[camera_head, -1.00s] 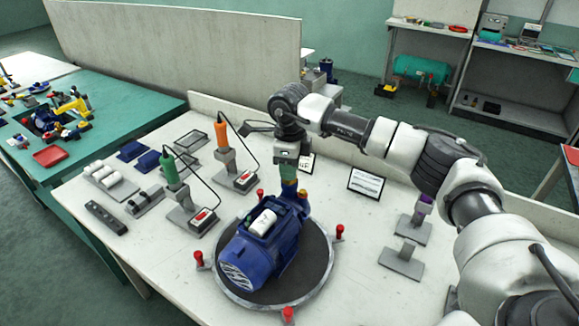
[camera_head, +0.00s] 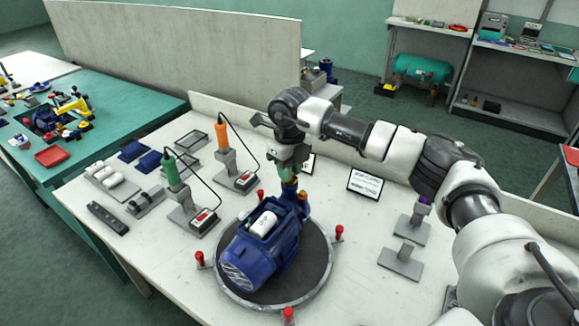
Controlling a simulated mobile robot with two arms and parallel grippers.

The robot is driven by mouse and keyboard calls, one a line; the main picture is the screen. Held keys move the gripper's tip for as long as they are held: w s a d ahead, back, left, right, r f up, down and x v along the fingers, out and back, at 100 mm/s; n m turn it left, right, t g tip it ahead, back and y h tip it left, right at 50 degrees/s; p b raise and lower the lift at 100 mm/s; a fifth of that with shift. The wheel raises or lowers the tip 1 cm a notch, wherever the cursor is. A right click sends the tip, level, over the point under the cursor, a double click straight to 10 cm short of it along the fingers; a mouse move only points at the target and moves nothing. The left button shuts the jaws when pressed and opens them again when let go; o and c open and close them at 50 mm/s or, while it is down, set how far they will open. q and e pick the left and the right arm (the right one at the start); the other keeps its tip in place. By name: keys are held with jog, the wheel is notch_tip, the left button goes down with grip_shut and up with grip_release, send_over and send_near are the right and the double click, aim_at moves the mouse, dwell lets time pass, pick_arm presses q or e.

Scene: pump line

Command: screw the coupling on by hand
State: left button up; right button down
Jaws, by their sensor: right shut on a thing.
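The blue pump (camera_head: 262,250) lies on a round dark turntable (camera_head: 305,285) on the white bench, a white cylinder set in its top. My right gripper (camera_head: 289,181) points down at the far end of the pump. My left gripper is not in view.
Red-topped posts (camera_head: 339,233) ring the turntable. A green-handled tool (camera_head: 171,170) and an orange-handled tool (camera_head: 222,135) stand in holders at the left with cables. Grey stands (camera_head: 401,262) and a sign (camera_head: 365,184) are at the right.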

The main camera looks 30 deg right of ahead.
jog(key=shift+m, duration=0.3)
jog(key=shift+m+p, duration=0.3)
jog(key=shift+m, duration=1.4)
jog(key=shift+m+p, duration=0.4)
jog(key=shift+m, duration=1.3)
jog(key=c, duration=1)
grip_release()
jog(key=shift+c, duration=0.2)
